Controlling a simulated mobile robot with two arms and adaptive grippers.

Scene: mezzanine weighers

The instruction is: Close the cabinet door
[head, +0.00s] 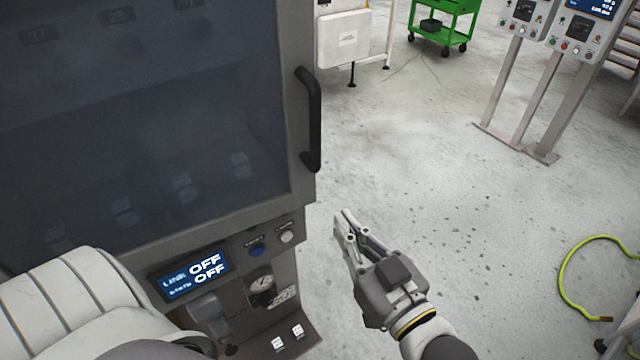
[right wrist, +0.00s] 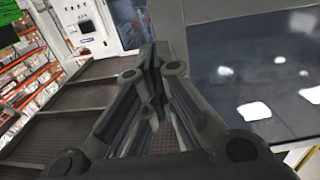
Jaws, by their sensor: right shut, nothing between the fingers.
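The cabinet (head: 215,250) stands at the left of the head view, with a large dark-glass door (head: 150,120) in a grey frame. A black vertical handle (head: 312,120) is on the door's right edge. I cannot tell whether the door is fully shut or slightly ajar. My right gripper (head: 345,222) is shut and empty, below and to the right of the handle and apart from it. In the right wrist view its closed fingers (right wrist: 155,60) point ahead, with a dark glass panel (right wrist: 250,80) to their right. My left gripper is out of view.
Below the door are a lit display (head: 195,272) reading OFF, buttons and a gauge. A green cart (head: 445,22) and control stands (head: 530,90) are farther back. A yellow-green hose (head: 565,275) lies at right. The floor between is clear.

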